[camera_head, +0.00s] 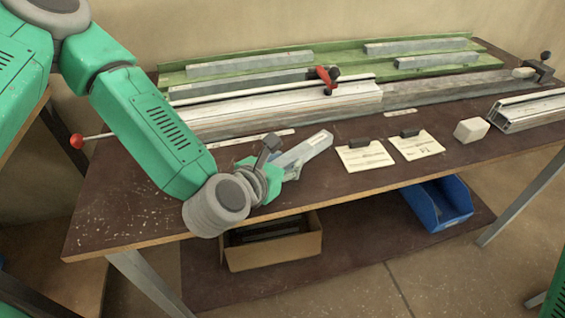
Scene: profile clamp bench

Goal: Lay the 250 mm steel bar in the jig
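My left gripper (278,160) is low over the front middle of the bench. A short light-grey bar (307,149) runs from between its fingers up and right; the gripper seems shut on it. No length mark on the bar can be read, and its near end is partly hidden. Behind it lies the long jig: a pale ribbed profile (240,115) with a red clamp (326,78) on top, then a grey length (450,88) reaching a dark end clamp (538,68). My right gripper is out of view.
A green rack (345,64) with several grey bars stands behind. Two cards (365,156) (416,145) with dark blocks, a white block (471,130) and a loose profile (530,110) lie right. Below are a cardboard box (272,258) and a blue bin (440,208). The front-left bench is bare.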

